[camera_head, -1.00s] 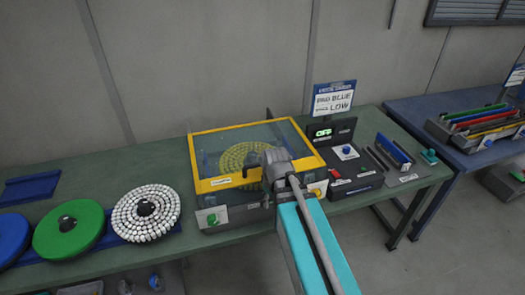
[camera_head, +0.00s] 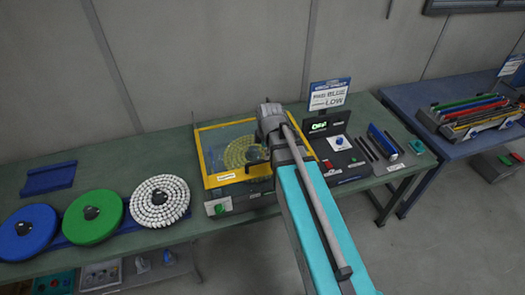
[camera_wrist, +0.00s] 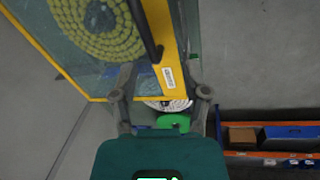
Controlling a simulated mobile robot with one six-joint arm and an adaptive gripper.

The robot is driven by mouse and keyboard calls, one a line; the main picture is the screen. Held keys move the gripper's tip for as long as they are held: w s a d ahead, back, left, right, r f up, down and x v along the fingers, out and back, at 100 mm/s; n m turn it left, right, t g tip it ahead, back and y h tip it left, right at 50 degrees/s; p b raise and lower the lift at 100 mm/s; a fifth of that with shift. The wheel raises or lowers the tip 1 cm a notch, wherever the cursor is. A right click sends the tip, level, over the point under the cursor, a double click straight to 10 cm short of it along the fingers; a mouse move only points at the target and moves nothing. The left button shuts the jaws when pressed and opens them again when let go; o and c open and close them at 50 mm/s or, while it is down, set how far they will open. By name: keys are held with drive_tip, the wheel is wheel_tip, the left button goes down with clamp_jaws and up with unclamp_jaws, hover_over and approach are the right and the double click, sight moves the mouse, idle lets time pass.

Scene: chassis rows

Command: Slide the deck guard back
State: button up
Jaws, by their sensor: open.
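The deck guard, a clear panel in a yellow frame (camera_head: 207,182), lies over the machine at the middle of the bench. A yellow-green ringed disc (camera_head: 238,152) shows through it. In the wrist view, the guard's yellow edge (camera_wrist: 178,50) with a white label crosses the top, and a dark handle bar (camera_wrist: 146,32) runs along it. In the head view, my arm hides the guard's right part and the gripper's fingertips.
Left of the machine are white (camera_head: 160,220), green (camera_head: 92,236) and blue (camera_head: 28,248) discs. On the right are a control box with a green display (camera_head: 318,126), a sign (camera_head: 330,92) and slotted blue pieces (camera_head: 383,140). A second blue bench (camera_head: 420,92) holds coloured bars.

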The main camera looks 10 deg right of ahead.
sight(263, 161)
drive_tip(key=r+p, duration=0.1)
drive_tip(key=w+r+n, duration=0.1)
drive_tip(key=r+n+p, duration=0.1)
drive_tip(key=r, duration=0.1)
drive_tip(key=shift+w+a+p, duration=0.1)
drive_tip(key=shift+w+p, duration=0.15)
drive_tip(key=shift+p, duration=0.05)
drive_tip(key=shift+f, duration=0.2)
drive_tip(key=w+f+b, duration=0.1)
drive_tip(key=f+b, duration=0.8)
drive_tip(key=w+f+b, duration=0.1)
drive_tip(key=f+b, duration=0.3)
drive_tip(key=shift+w+f+b, duration=0.15)
drive_tip(key=shift+w+b, duration=0.15)
idle(0.5)
idle(0.3)
clamp_jaws()
